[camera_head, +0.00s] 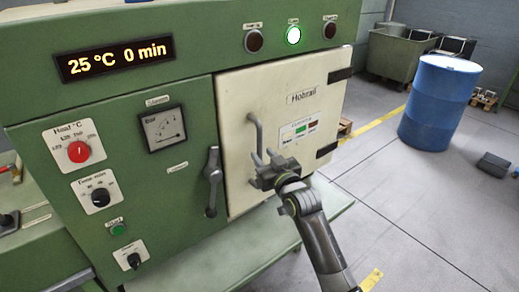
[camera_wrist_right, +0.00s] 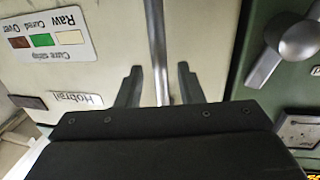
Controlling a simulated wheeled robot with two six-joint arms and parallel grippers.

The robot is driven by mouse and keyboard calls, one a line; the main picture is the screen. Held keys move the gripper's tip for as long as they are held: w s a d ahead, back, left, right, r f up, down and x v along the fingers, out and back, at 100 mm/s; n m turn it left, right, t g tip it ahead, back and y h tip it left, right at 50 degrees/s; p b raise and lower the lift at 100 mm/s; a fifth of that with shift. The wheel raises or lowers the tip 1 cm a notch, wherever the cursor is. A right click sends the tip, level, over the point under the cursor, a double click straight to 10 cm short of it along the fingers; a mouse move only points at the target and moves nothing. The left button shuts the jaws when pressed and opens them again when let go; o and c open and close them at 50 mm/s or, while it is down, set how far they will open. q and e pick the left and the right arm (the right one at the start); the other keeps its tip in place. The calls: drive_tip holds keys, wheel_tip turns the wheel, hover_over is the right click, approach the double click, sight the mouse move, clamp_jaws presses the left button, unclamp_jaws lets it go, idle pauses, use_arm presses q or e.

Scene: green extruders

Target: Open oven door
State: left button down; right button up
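The oven door (camera_head: 255,100) is a cream panel set in the green oven front (camera_head: 185,90), with hinges on its right edge. It looks shut or nearly so; a small gap cannot be ruled out. A grey upright bar handle (camera_head: 254,133) is on its left part. My right gripper (camera_head: 264,162) is at the handle's lower end. In the right wrist view, the handle (camera_wrist_right: 157,40) runs between the two open fingers of that gripper (camera_wrist_right: 159,82), with gaps on both sides. A grey latch lever (camera_head: 213,178) hangs on the green panel left of the door. My left gripper is out of view.
A green ledge (camera_head: 230,262) juts out below the door. A blue barrel (camera_head: 438,100) stands on the floor at right, with a grey bin (camera_head: 397,53) behind. The floor in front of the door is mostly clear. The display (camera_head: 115,59) reads 25 °C, 0 min.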

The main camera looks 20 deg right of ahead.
sight(261, 153)
drive_tip(key=shift+w+a, duration=0.15)
drive_tip(key=shift+w, duration=0.7)
drive_tip(key=shift+w+a, duration=0.1)
drive_tip(key=shift+w, duration=0.7)
clamp_jaws()
